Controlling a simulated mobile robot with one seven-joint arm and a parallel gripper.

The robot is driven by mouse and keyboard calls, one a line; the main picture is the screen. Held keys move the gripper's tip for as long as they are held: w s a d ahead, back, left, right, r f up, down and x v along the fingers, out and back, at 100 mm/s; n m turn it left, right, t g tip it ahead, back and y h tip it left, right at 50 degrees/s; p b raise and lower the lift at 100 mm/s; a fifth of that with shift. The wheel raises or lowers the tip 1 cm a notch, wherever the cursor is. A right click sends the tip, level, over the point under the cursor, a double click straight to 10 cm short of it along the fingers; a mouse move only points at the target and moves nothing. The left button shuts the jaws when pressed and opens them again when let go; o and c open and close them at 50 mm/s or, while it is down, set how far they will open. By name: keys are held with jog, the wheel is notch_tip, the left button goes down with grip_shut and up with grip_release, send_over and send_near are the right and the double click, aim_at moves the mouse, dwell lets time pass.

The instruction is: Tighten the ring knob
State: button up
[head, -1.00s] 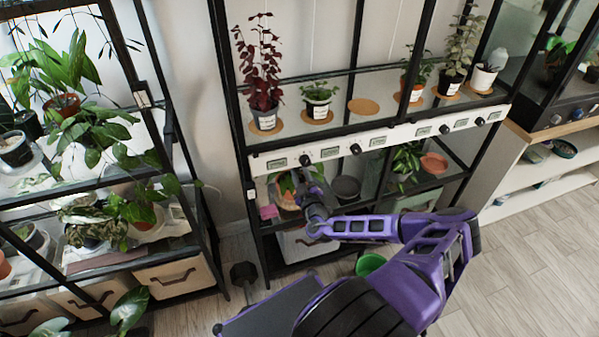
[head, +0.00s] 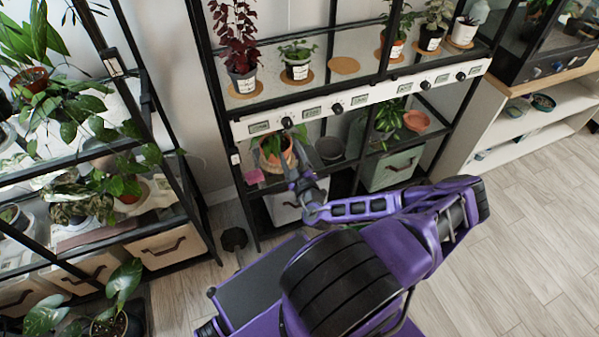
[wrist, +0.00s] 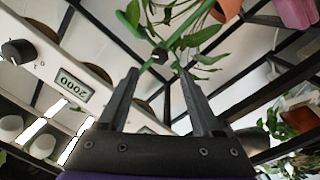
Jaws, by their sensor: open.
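In the wrist view a small black knob (wrist: 160,56) sits on thin green bars (wrist: 133,22) among leaves. It appears just beyond my fingertips and lined up with the gap between them. I cannot tell whether this is the ring knob, or how far away it is. My gripper (wrist: 158,74) is open with nothing between its fingers. In the head view my gripper (head: 290,160) is in front of the potted plant (head: 272,150) under the white panel. The small knob cannot be made out there.
The white panel (head: 310,114) carries several black knobs and small displays; one knob (wrist: 15,52) and a display (wrist: 72,87) show left of my fingers. Black shelf posts and bars surround the plant. A dark grey pot (head: 330,149) stands to its right. Open floor (head: 510,230) lies right.

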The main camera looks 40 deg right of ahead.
jog(key=v, duration=0.9)
jog(key=shift+w, duration=0.1)
